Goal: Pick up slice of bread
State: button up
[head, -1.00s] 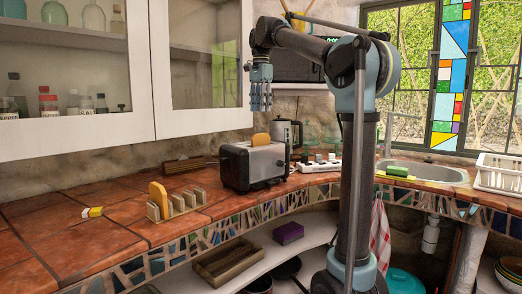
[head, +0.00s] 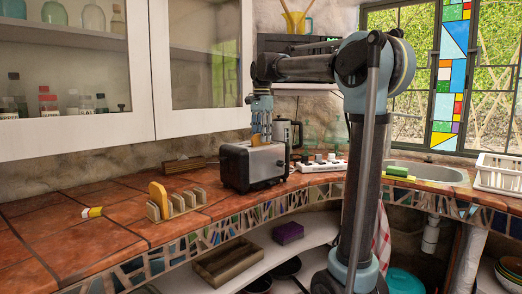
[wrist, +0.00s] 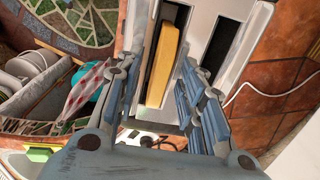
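A slice of bread (wrist: 160,65) stands upright in one slot of the silver toaster (head: 254,166), its upper part above the slot. My gripper (head: 262,133) points down just over the toaster. In the wrist view my gripper's blue fingers (wrist: 160,95) are spread apart, one on each side of the bread, with gaps to it. In the head view the fingers hide most of this bread. The toaster's other slot (wrist: 222,40) looks empty. Another slice of bread (head: 158,194) stands in a wooden toast rack (head: 176,205) to the left.
A white power strip (head: 318,165) and a kettle (head: 288,135) stand right of and behind the toaster. A small yellow, white and red item (head: 92,212) lies on the tiled counter (head: 95,240) at left. Cabinets (head: 195,60) hang above. The sink (head: 425,170) is at right.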

jog(key=shift+f, duration=0.4)
jog(key=c, duration=0.8)
jog(key=shift+o, duration=0.2)
jog(key=shift+r, duration=0.1)
